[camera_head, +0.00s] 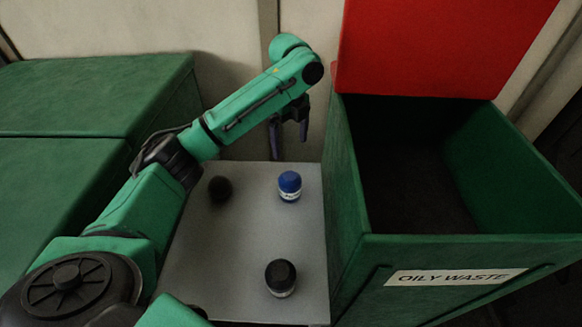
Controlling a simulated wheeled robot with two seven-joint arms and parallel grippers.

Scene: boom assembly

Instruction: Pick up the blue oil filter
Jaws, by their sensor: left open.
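The blue oil filter (289,186) stands upright on the grey table (240,255), toward its far right side. It is a small blue cylinder with a white label. My left gripper (288,142) is open and empty, with its fingers pointing down. In the picture it appears just above and behind the blue filter, and apart from it. My right gripper is out of view.
A black filter (281,278) stands near the table's front, and a dark round object (220,189) is at the back left. A green bin (346,200) labelled "OILY WASTE" with a raised red lid (435,45) stands right. Green boxes (70,160) stand left.

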